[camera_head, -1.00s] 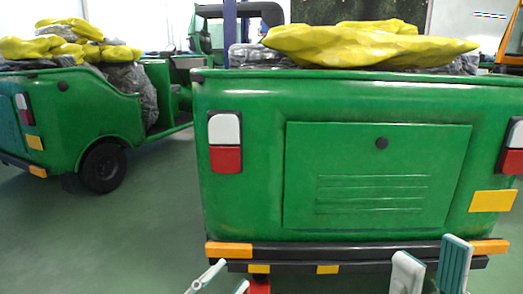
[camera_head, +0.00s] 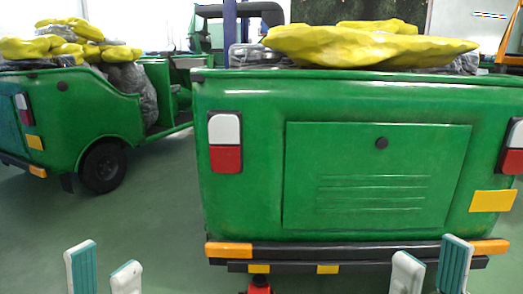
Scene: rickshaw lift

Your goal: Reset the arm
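My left gripper (camera_head: 104,276) shows at the bottom left, with two white fingers with teal pads standing apart and nothing between them. My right gripper (camera_head: 431,268) shows at the bottom right, in front of the rickshaw's bumper in the picture. Its two fingers stand apart, with nothing seen between them. The lower parts of both grippers are cut off by the frame edge. A green rickshaw (camera_head: 250,200) stands straight ahead, its rear panel facing me. A red thing (camera_head: 259,284) shows below its bumper, mostly cut off.
A black bumper (camera_head: 340,252) with orange ends runs along the rickshaw's rear. Yellow sacks (camera_head: 365,46) lie on top. A second green rickshaw (camera_head: 85,115) loaded with sacks stands at the left. Green floor (camera_head: 135,220) between them is clear.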

